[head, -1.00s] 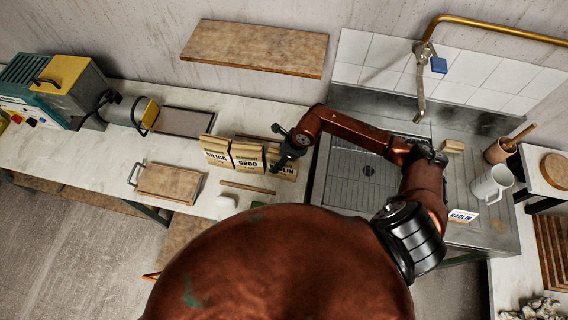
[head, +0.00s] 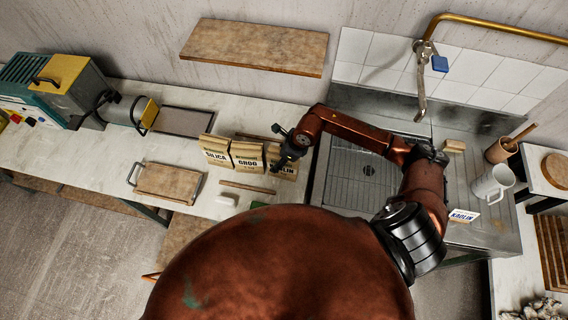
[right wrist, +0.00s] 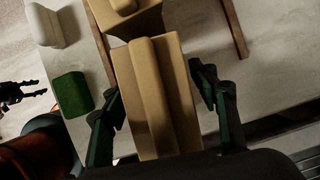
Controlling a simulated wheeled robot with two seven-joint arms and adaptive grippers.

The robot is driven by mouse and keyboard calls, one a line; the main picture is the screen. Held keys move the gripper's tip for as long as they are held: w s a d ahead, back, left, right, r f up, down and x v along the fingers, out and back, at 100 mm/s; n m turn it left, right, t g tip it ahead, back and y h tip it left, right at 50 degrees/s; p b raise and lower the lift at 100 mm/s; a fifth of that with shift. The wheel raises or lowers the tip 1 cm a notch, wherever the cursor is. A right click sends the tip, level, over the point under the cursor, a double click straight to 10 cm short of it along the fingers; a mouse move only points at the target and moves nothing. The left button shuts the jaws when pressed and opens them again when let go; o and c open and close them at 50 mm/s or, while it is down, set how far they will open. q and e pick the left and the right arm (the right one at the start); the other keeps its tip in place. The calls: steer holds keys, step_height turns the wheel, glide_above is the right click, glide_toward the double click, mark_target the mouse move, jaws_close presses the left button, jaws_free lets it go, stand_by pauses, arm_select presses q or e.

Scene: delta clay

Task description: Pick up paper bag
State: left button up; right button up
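Three tan paper bags stand in a row on the counter: the silica bag (head: 215,151), the grog bag (head: 246,157) and the kaolin bag (head: 284,171). My right gripper (head: 284,163) is at the kaolin bag and hides part of it. In the right wrist view my right gripper (right wrist: 160,110) is open, with one finger on each side of a tan bag (right wrist: 152,80). Gaps show beside the bag near both fingers. My left gripper (right wrist: 38,88) shows small and dark at the left edge of that view; its opening is unclear.
A wooden stick (head: 247,187), a white block (head: 227,200) and a green block (right wrist: 73,94) lie in front of the bags. A board with handles (head: 168,182) lies to the left. The sink (head: 350,180) is to the right, with a kaolin card (head: 463,216) and a mug (head: 490,184).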

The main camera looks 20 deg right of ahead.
jaws_close()
stand_by(0.5)
stand_by(0.3)
